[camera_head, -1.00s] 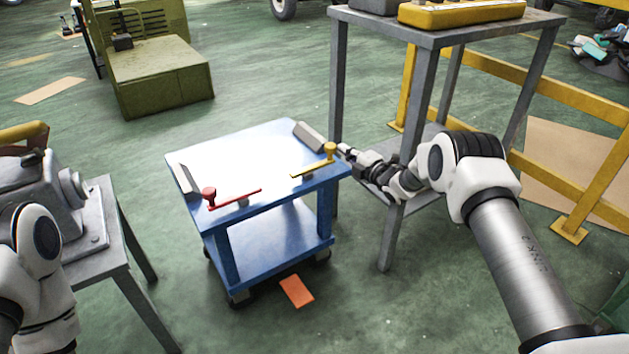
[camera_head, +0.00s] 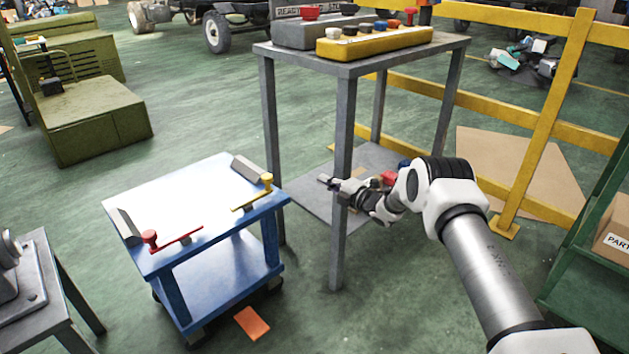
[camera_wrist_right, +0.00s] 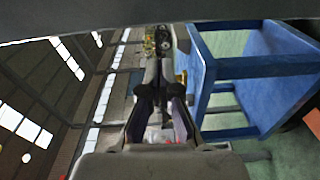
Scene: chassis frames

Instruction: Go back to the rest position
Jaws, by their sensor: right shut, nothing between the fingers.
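My right gripper (camera_head: 332,183) is shut and empty. My left gripper is not in the head view. The cart's top carries a red-handled clamp (camera_head: 174,241), a yellow-handled clamp (camera_head: 254,194) and two grey blocks at its edges.
The tall grey table (camera_head: 352,66) holds a yellow control box (camera_head: 374,41) with coloured buttons. A yellow railing (camera_head: 545,115) runs behind my right arm. A green shelf (camera_head: 590,240) stands at the right edge. A grey bench (camera_head: 40,290) is at lower left. Green floor lies open behind the cart.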

